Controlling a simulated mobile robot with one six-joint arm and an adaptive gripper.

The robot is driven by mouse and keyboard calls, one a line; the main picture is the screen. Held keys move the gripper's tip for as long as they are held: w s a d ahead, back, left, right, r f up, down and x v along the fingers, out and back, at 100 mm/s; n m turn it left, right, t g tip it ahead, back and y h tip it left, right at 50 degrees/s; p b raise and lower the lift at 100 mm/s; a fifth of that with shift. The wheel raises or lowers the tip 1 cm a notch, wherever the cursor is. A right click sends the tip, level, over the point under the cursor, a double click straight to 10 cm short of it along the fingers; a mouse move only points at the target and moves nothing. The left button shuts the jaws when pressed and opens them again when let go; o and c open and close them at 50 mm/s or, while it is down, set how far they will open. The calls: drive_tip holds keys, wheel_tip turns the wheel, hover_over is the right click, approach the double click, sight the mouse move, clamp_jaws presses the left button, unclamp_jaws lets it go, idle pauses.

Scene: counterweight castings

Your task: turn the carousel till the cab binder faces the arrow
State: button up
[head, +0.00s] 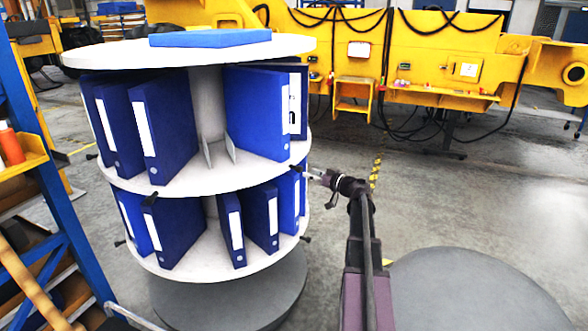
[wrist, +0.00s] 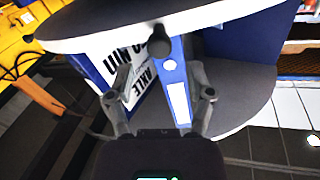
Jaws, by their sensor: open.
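The white two-tier carousel (head: 288,47) stands at left in the head view, holding several blue binders with white spine labels. I cannot tell which is the cab binder, and I make out no arrow. Short black knobs stick out of its shelf rims. My gripper (head: 314,174) is at the right edge of the middle shelf. In the wrist view my gripper (wrist: 161,72) is open, with a black knob (wrist: 158,42) ahead between its fingers, not gripped. Beyond are a blue binder (wrist: 172,62) and white faces with large dark letters, partly hidden.
A flat blue binder (head: 210,38) lies on the carousel top. A blue rack (head: 62,205) stands close at left. A large yellow machine frame (head: 430,50) with hanging black cables fills the back.

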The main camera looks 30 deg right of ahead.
sight(288, 165)
drive_tip(key=x, duration=0.7)
drive_tip(key=shift+w+a, duration=0.1)
drive_tip(key=shift+w, duration=0.2)
